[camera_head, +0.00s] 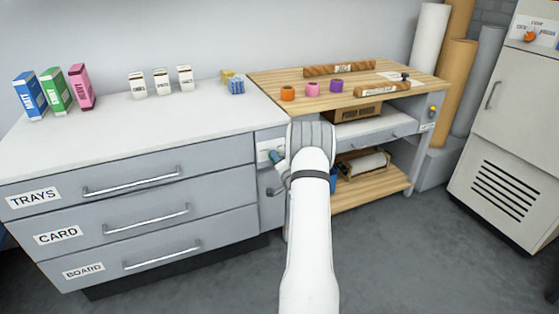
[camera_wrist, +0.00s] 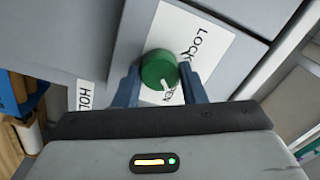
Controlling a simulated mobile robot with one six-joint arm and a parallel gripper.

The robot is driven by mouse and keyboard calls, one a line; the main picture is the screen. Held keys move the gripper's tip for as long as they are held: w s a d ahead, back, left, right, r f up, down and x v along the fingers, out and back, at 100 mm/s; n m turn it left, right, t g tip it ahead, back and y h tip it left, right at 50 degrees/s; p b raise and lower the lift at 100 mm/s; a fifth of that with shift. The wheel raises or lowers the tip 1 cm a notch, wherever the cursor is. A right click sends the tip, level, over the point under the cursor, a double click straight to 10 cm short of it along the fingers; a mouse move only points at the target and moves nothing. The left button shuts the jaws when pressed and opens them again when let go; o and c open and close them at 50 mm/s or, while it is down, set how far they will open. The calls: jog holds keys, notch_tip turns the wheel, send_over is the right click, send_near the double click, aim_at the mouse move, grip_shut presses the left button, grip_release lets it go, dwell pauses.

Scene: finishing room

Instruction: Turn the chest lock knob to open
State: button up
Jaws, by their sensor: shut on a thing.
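The chest lock knob (camera_wrist: 158,68) is round and green with a white pointer mark. It sits on a white label plate (camera_wrist: 207,62) that reads LOCK at the upper right; a second word, partly hidden, shows below the knob and ends in "EN". The pointer mark faces down in the wrist view, toward that lower word. My gripper (camera_wrist: 160,72) has its two blue fingers on either side of the knob, shut on it. In the head view the plate (camera_head: 264,150) shows on the narrow cabinet front, but my arm hides most of the knob area.
A grey drawer chest (camera_head: 110,215) with long handles stands on the left. A wooden-topped bench (camera_head: 300,88) with tape rolls and open shelves stands on the right. A grey cabinet (camera_head: 510,130) is at the far right. The floor in front is clear.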

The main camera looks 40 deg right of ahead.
jog(key=o, duration=0.7)
jog(key=shift+s+d+r, duration=0.15)
jog(key=shift+d, duration=0.15)
jog(key=shift+o, duration=1.4)
jog(key=shift+a, duration=0.15)
jog(key=p+v, duration=0.1)
jog(key=v, duration=0.6)
jog(key=shift+s, duration=0.35)
jog(key=shift+a, duration=0.15)
